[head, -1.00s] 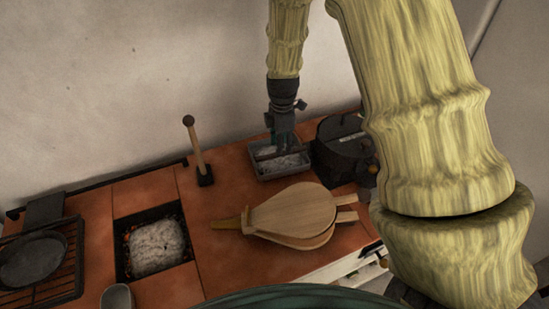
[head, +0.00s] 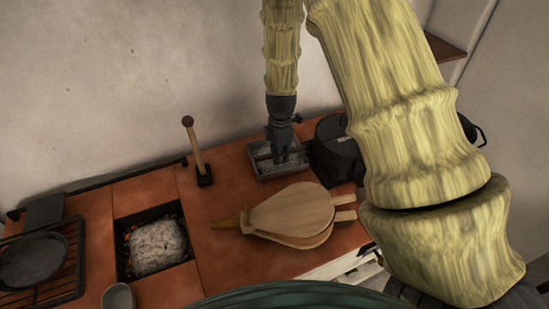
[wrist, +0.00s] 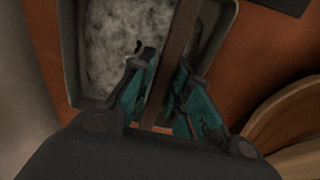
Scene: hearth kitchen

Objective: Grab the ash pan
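The ash pan is a grey rectangular tray (head: 262,172) of pale ash on the red tiled top, near the back wall. In the wrist view its rim (wrist: 69,60) and a brown bar-like handle (wrist: 178,45) across it show close up. My gripper (head: 281,158) points down over the pan. In the wrist view my gripper (wrist: 168,75) has its fingers apart, one on each side of the handle, with gaps visible between. Whether either finger touches the handle or the ash is unclear. In the head view the gripper hides part of the pan's middle.
Wooden bellows (head: 290,212) lie just in front of the pan. A black lidded pot (head: 335,150) stands close on its right. An upright wooden-handled tool (head: 198,155) stands left. An ash-filled fire pit (head: 157,245) and a skillet (head: 33,260) are farther left.

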